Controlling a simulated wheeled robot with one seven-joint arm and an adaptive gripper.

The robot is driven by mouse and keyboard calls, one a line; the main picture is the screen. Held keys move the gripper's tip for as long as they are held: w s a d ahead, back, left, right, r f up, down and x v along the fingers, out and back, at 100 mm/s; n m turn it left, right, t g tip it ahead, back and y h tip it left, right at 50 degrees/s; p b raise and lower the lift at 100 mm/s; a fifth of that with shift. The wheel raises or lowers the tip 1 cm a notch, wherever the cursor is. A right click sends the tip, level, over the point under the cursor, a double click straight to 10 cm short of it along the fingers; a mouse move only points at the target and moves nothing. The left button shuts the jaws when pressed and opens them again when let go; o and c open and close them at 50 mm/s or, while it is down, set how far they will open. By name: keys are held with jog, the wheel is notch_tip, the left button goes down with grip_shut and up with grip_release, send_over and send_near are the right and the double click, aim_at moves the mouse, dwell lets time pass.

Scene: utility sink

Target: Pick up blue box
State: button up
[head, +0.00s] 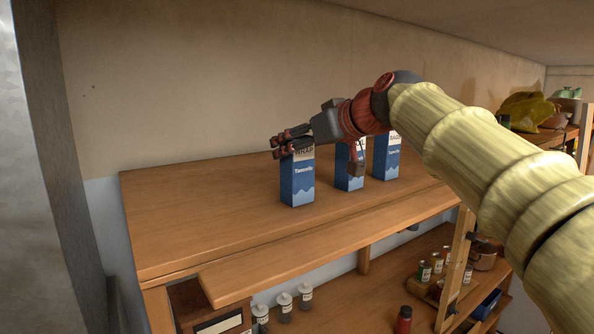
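Three blue-and-white boxes stand upright on a wooden shelf top: a left box (298,184), a middle box (349,180) and a right box (386,160). My gripper (314,158) is at the upper part of the left box. One dark finger reaches left across the top of that box and hides part of it. The other finger hangs down in front of the middle box. The fingers look spread apart, with nothing clearly held. I cannot tell whether the gripper touches the left box. My wrist and arm partly hide the tops of the middle and right boxes.
The wooden top (190,210) is clear left of the boxes. A wall stands behind it. Below are several lidded jars (284,306), a red bottle (403,320) and small spice jars (437,263). A yellow-green object (525,110) lies at the far right.

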jog(key=c, duration=1.4)
grip_shut()
